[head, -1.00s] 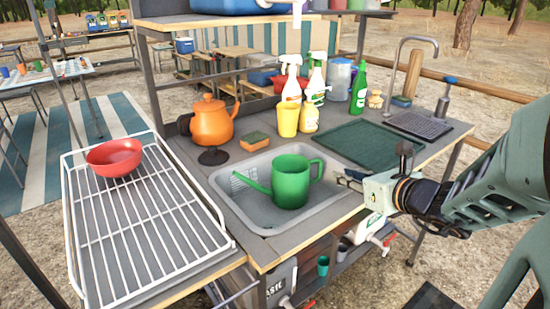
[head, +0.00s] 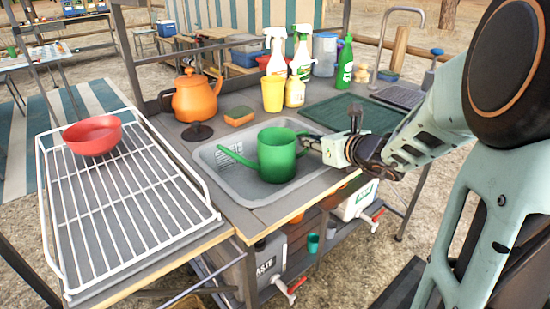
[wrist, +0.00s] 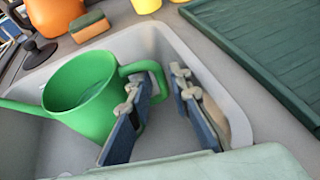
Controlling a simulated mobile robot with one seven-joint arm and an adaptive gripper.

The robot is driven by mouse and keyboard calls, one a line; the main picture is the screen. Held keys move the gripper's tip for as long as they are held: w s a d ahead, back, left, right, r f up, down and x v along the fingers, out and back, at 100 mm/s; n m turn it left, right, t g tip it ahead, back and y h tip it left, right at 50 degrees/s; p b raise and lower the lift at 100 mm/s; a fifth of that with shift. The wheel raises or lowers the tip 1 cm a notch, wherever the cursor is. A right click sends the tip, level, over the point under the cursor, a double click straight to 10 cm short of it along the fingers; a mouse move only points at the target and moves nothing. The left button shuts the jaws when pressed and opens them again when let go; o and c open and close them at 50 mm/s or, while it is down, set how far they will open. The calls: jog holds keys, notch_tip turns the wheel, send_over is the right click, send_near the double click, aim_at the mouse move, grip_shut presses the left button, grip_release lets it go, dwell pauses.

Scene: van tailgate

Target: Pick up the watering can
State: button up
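The green watering can (head: 277,158) stands upright in the grey sink basin (head: 225,183), its spout to the left and its handle to the right. My gripper (head: 310,144) is at the handle side of the can. In the wrist view, my gripper (wrist: 157,84) is open, with its two fingers apart. The handle of the watering can (wrist: 80,95) lies between the fingers, the left finger overlapping the handle's opening. I cannot tell whether either finger touches the handle. In the head view, the fingertips are partly hidden by the handle.
An orange kettle (head: 196,97), a sponge (head: 239,116), a yellow cup (head: 273,93) and spray bottles (head: 302,55) stand behind the sink. A green drainboard (head: 345,115) lies to the right. A white rack (head: 120,205) with a red bowl (head: 92,136) is at left.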

jog(key=shift+c, duration=0.4)
grip_shut()
jog(key=shift+r, duration=0.25)
